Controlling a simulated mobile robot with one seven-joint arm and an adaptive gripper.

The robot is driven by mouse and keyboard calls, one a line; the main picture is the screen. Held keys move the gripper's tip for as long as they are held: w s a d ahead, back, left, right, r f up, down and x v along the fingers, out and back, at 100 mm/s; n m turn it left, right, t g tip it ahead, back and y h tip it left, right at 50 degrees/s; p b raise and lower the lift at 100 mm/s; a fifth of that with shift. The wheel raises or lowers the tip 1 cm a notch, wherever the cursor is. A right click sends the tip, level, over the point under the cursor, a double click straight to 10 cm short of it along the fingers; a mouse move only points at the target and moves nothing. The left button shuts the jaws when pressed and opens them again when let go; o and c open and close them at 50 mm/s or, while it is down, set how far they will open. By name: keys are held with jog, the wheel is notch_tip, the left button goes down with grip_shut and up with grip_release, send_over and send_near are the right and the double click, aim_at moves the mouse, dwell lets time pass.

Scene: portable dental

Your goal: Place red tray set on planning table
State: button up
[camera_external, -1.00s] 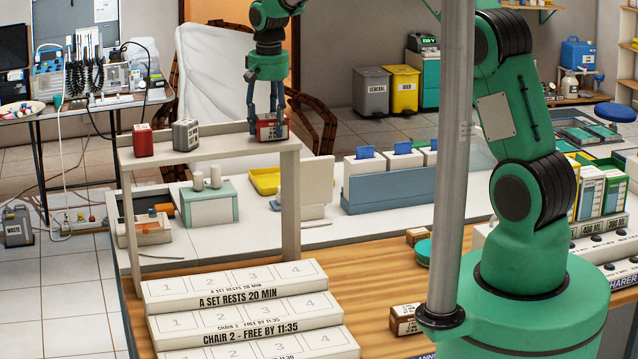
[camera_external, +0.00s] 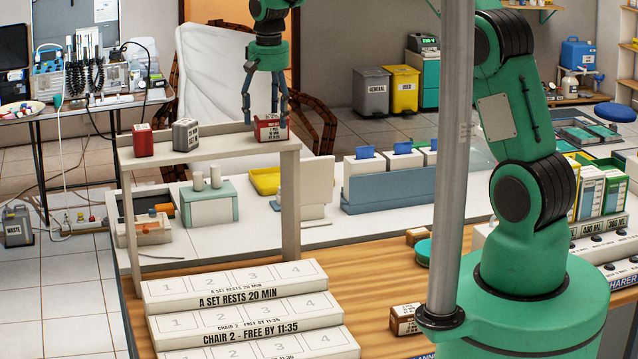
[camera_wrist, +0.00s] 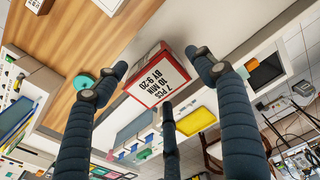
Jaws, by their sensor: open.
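A red box with a white label (camera_external: 268,133) sits on the right end of the raised beige shelf (camera_external: 215,149). In the wrist view the label on this red box (camera_wrist: 158,78) reads "7 PCS 10 MIN BY 9:20". My gripper (camera_external: 266,117) is open just above and around the top of it. In the wrist view the fingertips of my gripper (camera_wrist: 158,62) are spread around the box, with gaps visible. A second red box (camera_external: 143,141) stands at the shelf's left end. No surface is labelled as the planning table.
A grey box (camera_external: 186,135) stands beside the second red box. Below the shelf are stepped white racks (camera_external: 240,305) with numbered, empty slots. A yellow tray (camera_external: 264,181) and a blue-grey holder (camera_external: 390,188) lie on the white counter. A vertical grey pole (camera_external: 453,150) stands in front.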

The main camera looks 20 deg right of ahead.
aim_at(270, 117)
notch_tip(270, 117, up, 10)
jog(key=shift+s+f, duration=0.25)
dwell(0.3)
jog(key=shift+d+r, duration=0.1)
dwell(0.6)
jog(key=s+d+r+t, duration=0.1)
jog(key=s+d+r, duration=0.6)
jog(key=s+d, duration=0.25)
jog(key=s+d+r+t, duration=0.1)
jog(key=s+d+r, duration=0.65)
jog(key=s, duration=0.35)
jog(key=s+d+f+t, duration=0.1)
jog(key=s+d, duration=0.4)
jog(key=s, duration=0.7)
jog(key=s+d+f+t, duration=0.2)
jog(key=s+d+f, duration=0.2)
jog(key=s, duration=0.9)
jog(key=shift+s+d, duration=0.15)
jog(key=shift+d, duration=0.85)
